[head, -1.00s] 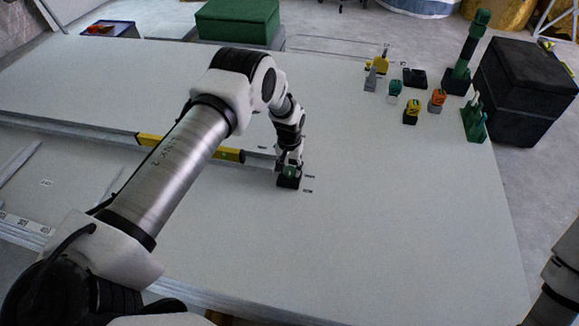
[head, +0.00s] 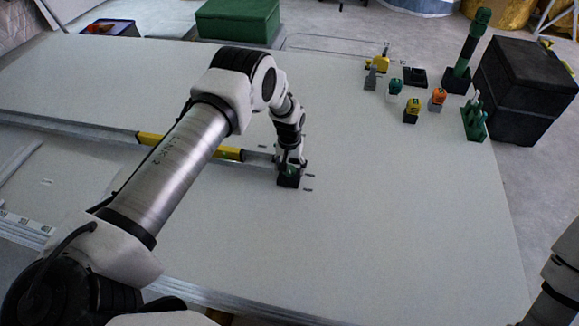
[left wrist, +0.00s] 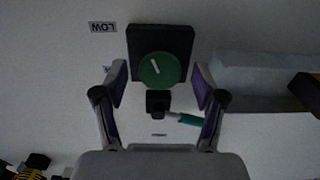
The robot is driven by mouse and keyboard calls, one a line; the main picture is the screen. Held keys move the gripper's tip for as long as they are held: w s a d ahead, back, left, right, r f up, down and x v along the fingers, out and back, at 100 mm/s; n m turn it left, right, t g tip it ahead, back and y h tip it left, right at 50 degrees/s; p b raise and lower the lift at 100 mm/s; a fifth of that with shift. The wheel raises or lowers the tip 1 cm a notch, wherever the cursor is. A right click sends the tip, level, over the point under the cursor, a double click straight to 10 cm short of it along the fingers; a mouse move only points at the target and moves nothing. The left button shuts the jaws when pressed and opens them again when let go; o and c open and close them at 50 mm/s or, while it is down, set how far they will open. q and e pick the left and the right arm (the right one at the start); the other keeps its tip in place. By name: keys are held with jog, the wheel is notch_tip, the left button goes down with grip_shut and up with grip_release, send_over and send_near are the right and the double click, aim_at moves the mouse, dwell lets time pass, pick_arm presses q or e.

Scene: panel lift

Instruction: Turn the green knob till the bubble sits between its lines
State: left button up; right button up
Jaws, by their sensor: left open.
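The green knob (left wrist: 160,70) has a white pointer line and sits on a square black base (left wrist: 180,42), on the big pale panel (head: 400,220). In the head view the knob (head: 291,170) is partly covered by my left gripper (head: 291,160). My left gripper (left wrist: 160,78) is open, with one finger on each side of the knob and gaps between fingers and knob in the left wrist view. A yellow spirit level (head: 228,154) lies left of the knob, partly behind my arm. Its bubble cannot be made out. My right gripper is not in view.
A label reading LOW (left wrist: 103,27) is beside the black base. Several small coloured tools, including a yellow one (head: 412,108), stand at the panel's far right near a black box (head: 525,85). A green box (head: 237,20) stands behind. The panel's right front is clear.

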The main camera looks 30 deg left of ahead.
aim_at(290, 169)
pick_arm(q)
jog(key=shift+r, duration=0.1)
notch_tip(290, 169, up, 12)
dwell(0.5)
